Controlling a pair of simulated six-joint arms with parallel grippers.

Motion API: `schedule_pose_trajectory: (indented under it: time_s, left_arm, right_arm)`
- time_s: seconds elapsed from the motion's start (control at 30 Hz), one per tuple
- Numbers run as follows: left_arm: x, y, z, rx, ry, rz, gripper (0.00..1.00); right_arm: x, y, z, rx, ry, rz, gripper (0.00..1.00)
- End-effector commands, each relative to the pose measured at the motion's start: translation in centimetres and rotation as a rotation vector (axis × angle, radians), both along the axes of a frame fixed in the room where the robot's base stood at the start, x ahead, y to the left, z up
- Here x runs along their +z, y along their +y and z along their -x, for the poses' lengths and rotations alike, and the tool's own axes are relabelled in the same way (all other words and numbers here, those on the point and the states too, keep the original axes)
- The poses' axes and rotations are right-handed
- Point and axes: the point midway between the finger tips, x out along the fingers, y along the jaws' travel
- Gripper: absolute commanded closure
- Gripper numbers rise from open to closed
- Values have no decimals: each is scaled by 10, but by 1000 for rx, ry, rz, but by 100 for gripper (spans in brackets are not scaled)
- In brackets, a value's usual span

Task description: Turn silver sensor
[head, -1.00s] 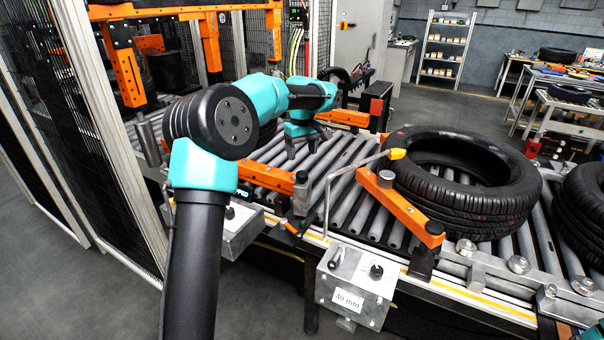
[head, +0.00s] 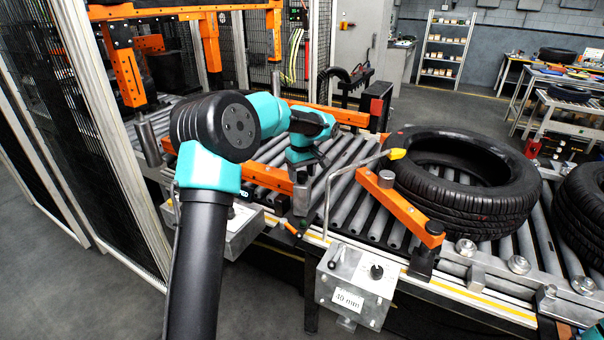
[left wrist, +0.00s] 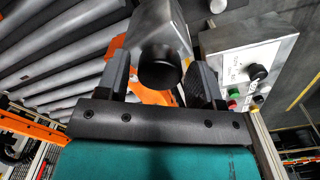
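The silver sensor (left wrist: 163,30) is a grey metal body with a black round end. In the left wrist view it stands between the two fingers of my left gripper (left wrist: 163,62). The fingers are wide apart, one on each side of it. I cannot tell whether either finger touches it. In the head view my left gripper (head: 303,168) is low over the near rail, and the lower part of the sensor (head: 301,201) shows just under it. Its top is hidden by the gripper. My right gripper is not in view.
An orange bar (head: 400,208) and a bent rod with a yellow tip (head: 396,154) stand to the right. A large tyre (head: 470,190) lies on the rollers. Control boxes, one marked 40 mm (head: 352,288), hang at the near edge. A fence (head: 70,110) is at left.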

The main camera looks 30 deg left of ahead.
Motion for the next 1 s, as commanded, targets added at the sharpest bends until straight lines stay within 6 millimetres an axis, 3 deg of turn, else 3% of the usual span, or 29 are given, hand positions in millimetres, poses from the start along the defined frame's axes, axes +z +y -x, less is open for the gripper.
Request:
schedule_pose_trajectory:
  time_s: [0.07,0.4,1.0]
  left_arm:
    - [0,0,0,0,0,0,47]
    - [0,0,0,0,0,0,79]
    - [0,0,0,-123,0,-1,80]
  right_arm:
    - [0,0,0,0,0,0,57]
    - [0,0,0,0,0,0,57]
    - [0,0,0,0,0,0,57]
